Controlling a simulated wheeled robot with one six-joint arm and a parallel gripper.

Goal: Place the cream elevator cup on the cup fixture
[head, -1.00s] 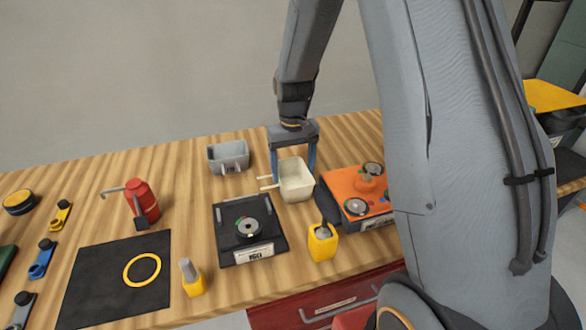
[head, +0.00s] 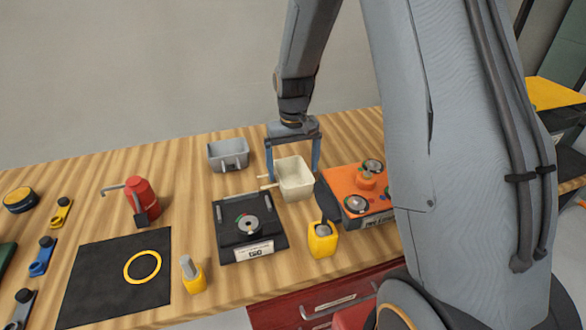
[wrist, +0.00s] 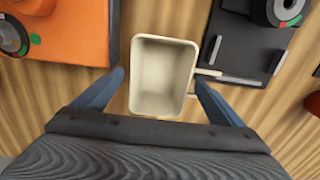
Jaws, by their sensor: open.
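The cream elevator cup (head: 295,180) stands upright and empty on the wooden bench, with thin prongs sticking out of its left side in the head view. In the wrist view the cup (wrist: 162,78) opens toward the camera.
An orange box (head: 342,181) with dials stands close right of the cup. A yellow holder (head: 322,241) is in front, a grey cup (head: 228,154) behind left. A red can (head: 143,198), a black mat (head: 105,285) and another yellow holder (head: 193,279) are further left.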

